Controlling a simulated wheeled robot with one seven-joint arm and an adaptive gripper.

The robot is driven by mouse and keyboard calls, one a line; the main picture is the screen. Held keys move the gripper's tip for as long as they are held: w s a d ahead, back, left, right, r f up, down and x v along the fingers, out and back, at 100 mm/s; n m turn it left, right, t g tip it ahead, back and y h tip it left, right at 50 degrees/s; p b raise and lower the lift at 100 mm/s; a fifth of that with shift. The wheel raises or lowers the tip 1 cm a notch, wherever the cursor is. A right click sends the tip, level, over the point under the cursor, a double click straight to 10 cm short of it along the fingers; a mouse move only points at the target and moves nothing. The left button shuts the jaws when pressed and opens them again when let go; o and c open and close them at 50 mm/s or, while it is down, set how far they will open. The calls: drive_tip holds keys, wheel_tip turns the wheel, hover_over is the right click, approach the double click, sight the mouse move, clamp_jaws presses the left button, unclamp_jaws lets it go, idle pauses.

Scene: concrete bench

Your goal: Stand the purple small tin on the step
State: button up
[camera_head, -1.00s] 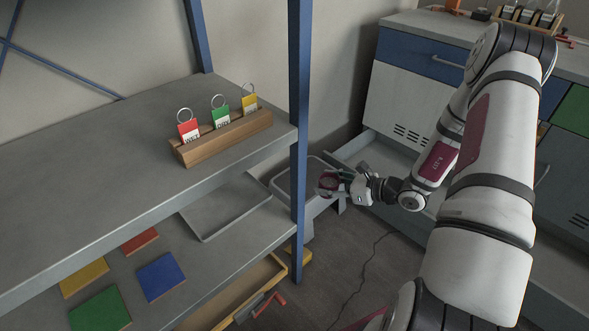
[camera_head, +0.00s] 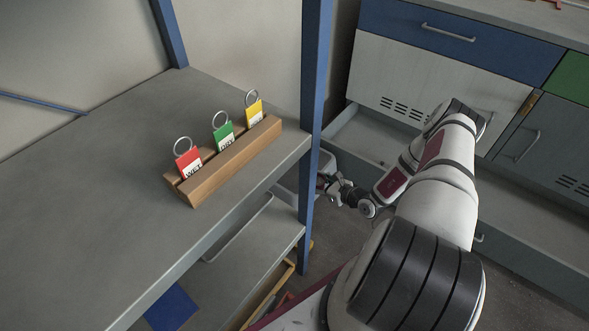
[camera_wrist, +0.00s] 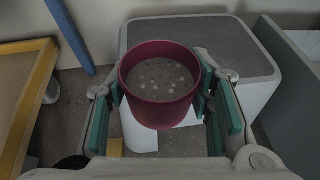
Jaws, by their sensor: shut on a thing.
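The purple small tin (camera_wrist: 158,85) is upright in the wrist view, round, with pale dots showing inside its rim. My gripper (camera_wrist: 161,101) is shut on it, with a green-padded finger at each side. The step (camera_wrist: 238,52) has a grey top and white sides and is behind and below the tin in that view. The tin overlaps its near left part, and I cannot tell whether they touch. In the head view my gripper (camera_head: 329,184) is low beside the blue post, which hides most of the tin and the step.
A grey shelf (camera_head: 90,170) on blue posts (camera_head: 314,100) stands close left of my gripper. It bears a wooden rack (camera_head: 230,160) of coloured tags. Cabinets with an open lower drawer (camera_head: 365,140) stand right. A yellow-edged tray (camera_wrist: 30,95) is left in the wrist view.

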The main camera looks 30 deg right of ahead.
drive_tip(key=b, duration=0.4)
hover_over(296, 177)
drive_tip(key=shift+s+f, duration=0.4)
drive_tip(key=shift+f, duration=0.1)
drive_tip(key=shift+w+f+b, duration=0.25)
drive_tip(key=shift+f+b, duration=0.35)
drive_tip(key=shift+f, duration=0.3)
drive_tip(key=shift+w+f+b, duration=0.25)
drive_tip(key=shift+f+b, duration=0.35)
drive_tip(key=shift+f, duration=0.3)
drive_tip(key=shift+f, duration=0.1)
drive_tip(key=o, duration=1.3)
drive_tip(key=shift+f, duration=0.1)
